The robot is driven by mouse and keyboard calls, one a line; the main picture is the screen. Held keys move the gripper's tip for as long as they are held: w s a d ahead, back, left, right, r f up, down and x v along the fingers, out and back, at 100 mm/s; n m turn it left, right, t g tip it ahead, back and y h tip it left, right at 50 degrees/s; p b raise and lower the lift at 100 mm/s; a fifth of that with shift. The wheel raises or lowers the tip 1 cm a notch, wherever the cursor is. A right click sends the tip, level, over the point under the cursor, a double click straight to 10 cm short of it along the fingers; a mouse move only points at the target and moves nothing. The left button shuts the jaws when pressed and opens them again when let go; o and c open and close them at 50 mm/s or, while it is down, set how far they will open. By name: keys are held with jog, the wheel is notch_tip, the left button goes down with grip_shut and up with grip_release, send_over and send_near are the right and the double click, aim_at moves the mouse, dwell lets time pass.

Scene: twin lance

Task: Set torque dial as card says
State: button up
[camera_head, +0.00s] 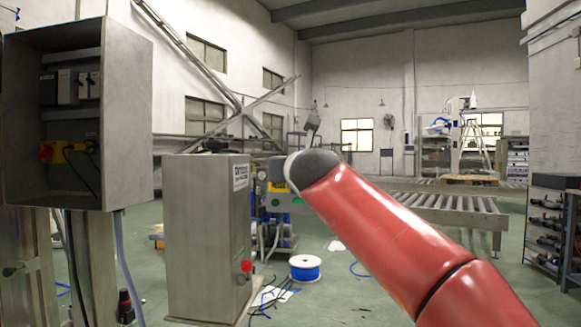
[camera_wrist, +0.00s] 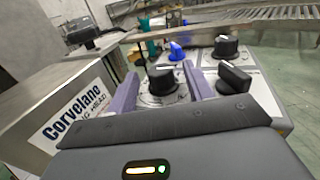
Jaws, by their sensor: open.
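In the wrist view my gripper (camera_wrist: 161,74) is open, with one grey-purple finger on each side of a round black dial (camera_wrist: 164,82) with a pale mark on top. I cannot tell whether the fingers touch it. Two more black knobs, an upper one (camera_wrist: 225,47) and a lower one (camera_wrist: 235,78), sit to the right on the same light panel. I cannot read which is the torque dial. No card with a legible setting shows. In the head view my arm's wrist hides most of the panel area.
A grey cabinet (camera_head: 207,235) with a "Corvelane" label (camera_wrist: 78,115) and a red button (camera_head: 246,267) stands just left of the panel. An open electrical box (camera_head: 130,125) is farther left. A blue cable spool (camera_head: 305,268) lies on the floor; a roller conveyor (camera_head: 455,208) stands behind.

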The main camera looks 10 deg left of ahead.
jog(key=c, duration=1)
jog(key=shift+a+h, duration=0.15)
jog(key=shift+h, duration=0.15)
jog(key=shift+s+a+m+t+h, duration=0.15)
jog(key=shift+m+t+h, duration=0.1)
jog(key=shift+m+h, duration=0.25)
jog(key=shift+w+a+m+t+h, duration=0.1)
jog(key=shift+m+t+h, duration=0.15)
jog(key=shift+m+h, duration=0.25)
jog(key=shift+a+f+m+h, duration=0.15)
jog(key=shift+m+h, duration=0.75)
jog(key=shift+h, duration=0.6)
jog(key=shift+a+r+m+h, duration=0.1)
jog(key=shift+m+h, duration=0.8)
jog(key=shift+h, duration=0.6)
jog(key=shift+m+h, duration=0.4)
jog(key=shift+h, duration=0.3)
jog(key=o, duration=1)
